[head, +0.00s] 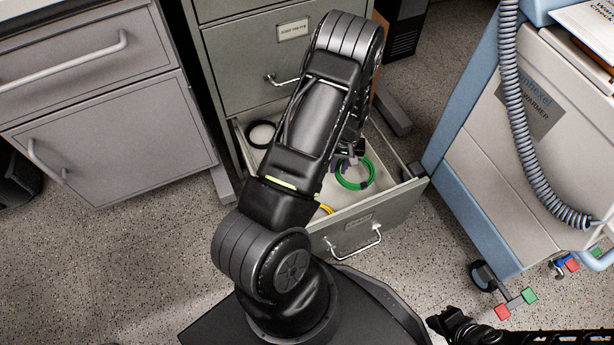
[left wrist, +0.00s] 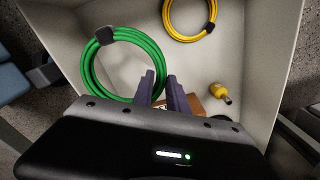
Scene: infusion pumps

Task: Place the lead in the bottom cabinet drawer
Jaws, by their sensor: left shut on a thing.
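The green lead (head: 355,188) is a coil inside the open bottom drawer (head: 385,215) of the grey cabinet. It also shows in the left wrist view (left wrist: 86,65), a dark tie at its top. My left gripper (head: 348,158) reaches down into the drawer. Its two purple-grey fingers (left wrist: 161,84) are close together at the coil's right edge, shut on the green lead. Part of the coil is hidden behind the fingers. My right gripper (head: 442,320) is at the bottom right of the head view, away from the drawer; its jaw opening is unclear.
A black coil (head: 261,134) and a yellow coil (left wrist: 190,38) lie in the drawer. A yellow plug-like piece (left wrist: 220,92) and a brown block (left wrist: 190,107) are there too. A grey cabinet (head: 120,150) stands left, a blue-and-white warmer cart (head: 490,150) right.

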